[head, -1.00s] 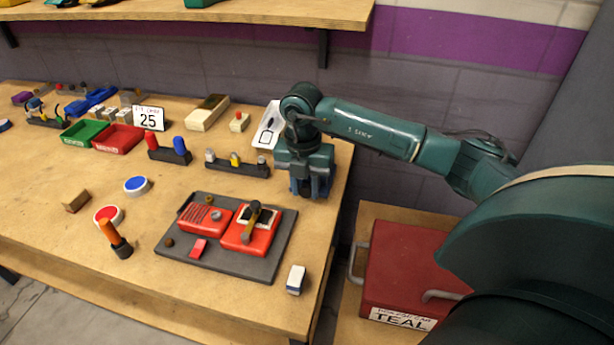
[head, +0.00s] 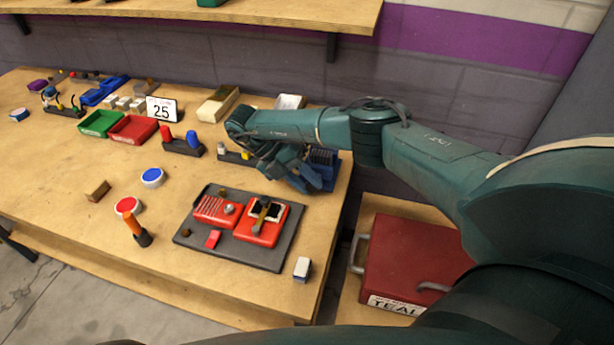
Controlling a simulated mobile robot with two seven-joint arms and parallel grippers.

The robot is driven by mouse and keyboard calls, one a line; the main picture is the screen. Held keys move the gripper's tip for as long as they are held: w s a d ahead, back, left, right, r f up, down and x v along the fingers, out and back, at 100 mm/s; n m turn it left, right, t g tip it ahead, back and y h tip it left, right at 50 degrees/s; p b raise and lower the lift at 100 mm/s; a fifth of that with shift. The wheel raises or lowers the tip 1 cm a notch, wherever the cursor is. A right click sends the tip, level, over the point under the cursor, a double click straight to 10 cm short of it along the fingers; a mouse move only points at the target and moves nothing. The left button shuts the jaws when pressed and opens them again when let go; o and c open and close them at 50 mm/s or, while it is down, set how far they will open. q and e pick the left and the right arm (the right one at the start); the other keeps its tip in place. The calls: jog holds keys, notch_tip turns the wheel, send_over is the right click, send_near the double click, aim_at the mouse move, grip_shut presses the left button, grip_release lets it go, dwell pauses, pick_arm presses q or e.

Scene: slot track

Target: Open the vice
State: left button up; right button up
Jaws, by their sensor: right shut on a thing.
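The blue vice (head: 323,166) stands at the table's back right corner. Its ribbed side shows to the right of my right gripper, and its jaws are mostly hidden by my arm. My right gripper (head: 303,184) is low at the vice's front left side, its fingers shut on what looks like the vice's handle. The handle itself is hidden behind the fingers, so I cannot tell its angle or how wide the jaws stand. My left gripper is out of view.
A dark board with red units (head: 240,228) lies in front of the vice. A rack with red and blue pegs (head: 182,145) stands to the left. A white and blue block (head: 302,268) is near the right edge. A red toolbox (head: 410,255) sits lower right.

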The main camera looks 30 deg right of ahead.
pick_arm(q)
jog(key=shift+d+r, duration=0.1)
pick_arm(e)
jog(key=shift+w+h, duration=0.1)
jog(key=shift+h, duration=0.2)
jog(key=o, duration=1)
jog(key=shift+c, duration=0.2)
jog(key=shift+a+f, duration=0.1)
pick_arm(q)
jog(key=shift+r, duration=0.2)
pick_arm(e)
jog(key=shift+g, duration=0.3)
